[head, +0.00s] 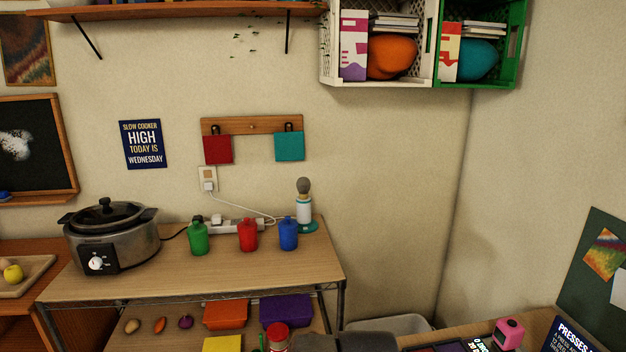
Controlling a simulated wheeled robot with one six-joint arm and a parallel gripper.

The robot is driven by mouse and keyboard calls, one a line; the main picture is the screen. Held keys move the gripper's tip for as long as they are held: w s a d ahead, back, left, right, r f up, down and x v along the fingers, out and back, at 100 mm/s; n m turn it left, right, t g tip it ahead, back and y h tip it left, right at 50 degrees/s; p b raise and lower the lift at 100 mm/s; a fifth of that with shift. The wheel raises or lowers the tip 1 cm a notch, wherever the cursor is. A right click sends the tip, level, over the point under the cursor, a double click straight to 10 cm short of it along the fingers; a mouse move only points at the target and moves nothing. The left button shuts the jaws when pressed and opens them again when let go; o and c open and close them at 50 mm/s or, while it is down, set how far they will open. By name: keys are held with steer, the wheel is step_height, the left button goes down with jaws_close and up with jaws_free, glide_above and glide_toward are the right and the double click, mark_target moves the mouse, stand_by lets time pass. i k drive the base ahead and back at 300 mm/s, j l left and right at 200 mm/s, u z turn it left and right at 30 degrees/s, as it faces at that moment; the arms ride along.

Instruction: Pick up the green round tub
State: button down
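A green rounded container (198,239) with a narrow top stands upright on the wooden table top, in front of the power strip and right of the slow cooker. It is the only clear green container on this table; I cannot tell for sure that it is the green round tub. A red container (247,236) and a blue container (288,234) of like shape stand in a row to its right. No gripper fingers show. A dark grey shape at the bottom edge may be part of my arm.
The slow cooker (108,238) stands at the table's left. A power strip (234,226) with cords lies behind the containers. The table's front is clear. The lower shelf holds an orange tub (226,314) and a purple tub (286,310). Crates (378,83) hang upper right.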

mark_target(200, 245)
steer(key=i+j, duration=0.15)
steer(key=j, duration=0.25)
steer(key=i+j, duration=0.15)
steer(key=j, duration=0.2)
steer(key=i+j, duration=0.15)
steer(key=j, duration=0.25)
steer(key=i+j, duration=0.1)
steer(key=j, duration=0.3)
steer(key=i+j, duration=0.15)
steer(key=j, duration=0.2)
steer(key=i+j, duration=0.15)
steer(key=j, duration=0.25)
steer(key=i+j, duration=0.15)
steer(key=j, duration=0.2)
steer(key=z, duration=0.05)
